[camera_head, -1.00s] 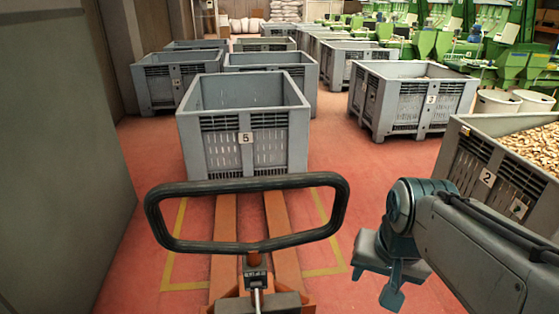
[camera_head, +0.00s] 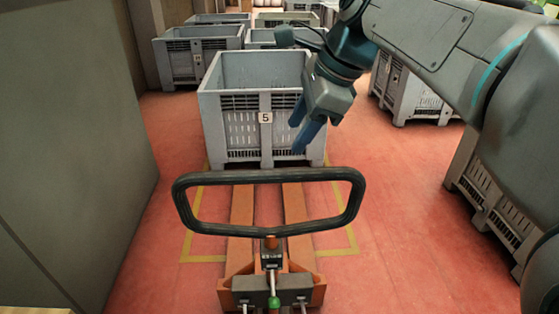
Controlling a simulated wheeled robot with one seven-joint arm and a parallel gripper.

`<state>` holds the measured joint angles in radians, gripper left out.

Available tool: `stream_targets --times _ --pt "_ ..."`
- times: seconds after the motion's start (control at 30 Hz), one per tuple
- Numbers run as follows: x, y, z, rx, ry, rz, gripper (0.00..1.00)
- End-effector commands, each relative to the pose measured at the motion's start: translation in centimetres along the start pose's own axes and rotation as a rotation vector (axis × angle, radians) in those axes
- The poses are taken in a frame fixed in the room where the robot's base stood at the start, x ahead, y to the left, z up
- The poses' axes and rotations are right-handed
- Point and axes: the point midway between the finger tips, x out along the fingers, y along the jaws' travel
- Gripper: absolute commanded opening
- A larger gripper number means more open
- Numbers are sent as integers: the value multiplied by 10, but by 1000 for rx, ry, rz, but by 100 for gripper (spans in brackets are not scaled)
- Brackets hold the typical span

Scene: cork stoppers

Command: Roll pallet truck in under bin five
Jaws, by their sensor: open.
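Bin five (camera_head: 228,130) is a grey slatted crate with a "5" label, standing ahead on the red floor. It looks empty as far as I can see inside. The orange pallet truck (camera_head: 268,287) is in front of me, with its black loop handle (camera_head: 268,231) nearest. Its two forks (camera_head: 296,212) point at the bin's underside; their far ends are hidden behind the handle and bin, so I cannot tell how far they reach under. My gripper (camera_head: 308,137) hangs open and empty above the handle, in front of the bin's right side.
A yellow floor outline (camera_head: 203,259) surrounds the forks. A grey-green wall (camera_head: 75,150) stands close on the left. Other grey bins stand behind (camera_head: 200,58) and on the right (camera_head: 405,95). Red floor is clear between the truck and the right-hand bins.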

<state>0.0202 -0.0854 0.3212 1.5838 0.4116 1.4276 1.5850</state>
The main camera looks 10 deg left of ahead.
Motion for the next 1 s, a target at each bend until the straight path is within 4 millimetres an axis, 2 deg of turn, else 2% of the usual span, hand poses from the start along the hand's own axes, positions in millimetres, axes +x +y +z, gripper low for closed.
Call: stream_targets --times 0.3,0.5,0.7,0.97,1.0 --pt "70 1 -1 -1 1 5 49" --pt "102 1 0 -2 1 3 49" --pt "116 1 -1 -2 2 1 49" --pt "117 1 -1 -2 2 -1 49" --pt "117 1 -1 -2 2 -1 46"
